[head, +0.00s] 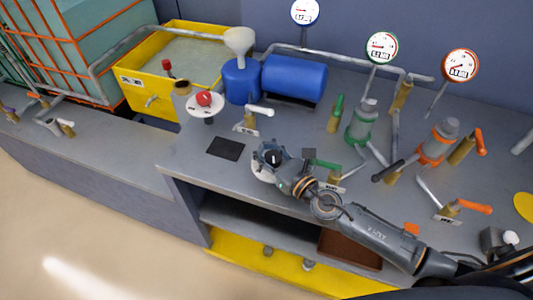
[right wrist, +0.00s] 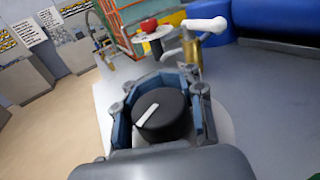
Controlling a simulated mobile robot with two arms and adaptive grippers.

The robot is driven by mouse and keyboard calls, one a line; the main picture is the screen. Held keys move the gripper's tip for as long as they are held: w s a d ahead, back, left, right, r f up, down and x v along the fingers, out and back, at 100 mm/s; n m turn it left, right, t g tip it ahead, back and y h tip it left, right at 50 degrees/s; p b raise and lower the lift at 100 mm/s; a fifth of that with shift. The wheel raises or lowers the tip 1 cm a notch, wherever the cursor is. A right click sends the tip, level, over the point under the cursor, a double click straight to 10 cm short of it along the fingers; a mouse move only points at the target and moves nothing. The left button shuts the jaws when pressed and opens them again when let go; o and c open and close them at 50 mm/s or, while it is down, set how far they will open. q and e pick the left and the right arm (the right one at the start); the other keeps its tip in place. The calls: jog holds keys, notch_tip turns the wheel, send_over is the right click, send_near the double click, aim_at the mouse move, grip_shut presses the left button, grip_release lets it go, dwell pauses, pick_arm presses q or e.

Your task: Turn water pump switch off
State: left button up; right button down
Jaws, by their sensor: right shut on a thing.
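The water pump switch is a black round knob with a white pointer line, on a pale round base on the grey bench. In the right wrist view the knob (right wrist: 162,113) sits between my right gripper's fingers (right wrist: 160,100), its pointer slanting from lower left to upper right. In the head view the knob (head: 272,157) is small and partly covered by my right gripper (head: 271,155). My right gripper is shut around the knob from above. The knob's base is mostly hidden by the fingers. My left gripper is in neither view.
A red button (head: 204,99) on a white round plate and a white-handled valve (head: 252,115) stand behind the knob. A blue pump (head: 295,78) lies further back. A black square (head: 226,149) lies left of the gripper. Valves with green and orange handles stand to the right.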

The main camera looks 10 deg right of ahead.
jog(key=shift+s+a+f+n+g+y+b, duration=0.15)
jog(key=shift+f+n+g+y+b, duration=0.1)
jog(key=shift+n+g+y+b, duration=0.25)
jog(key=shift+s+a+f+n+g+y+b, duration=0.1)
jog(key=shift+a+f+n+g+y+b, duration=0.15)
jog(key=shift+y+b, duration=0.4)
jog(key=shift+s+r+n+g+y+b, duration=0.1)
jog(key=shift+r+n+g+y+b, duration=0.2)
jog(key=shift+n+y+b, duration=0.2)
jog(key=c, duration=1)
grip_release()
jog(key=shift+c, duration=0.2)
jog(key=shift+r, duration=0.15)
jog(key=shift+r, duration=0.1)
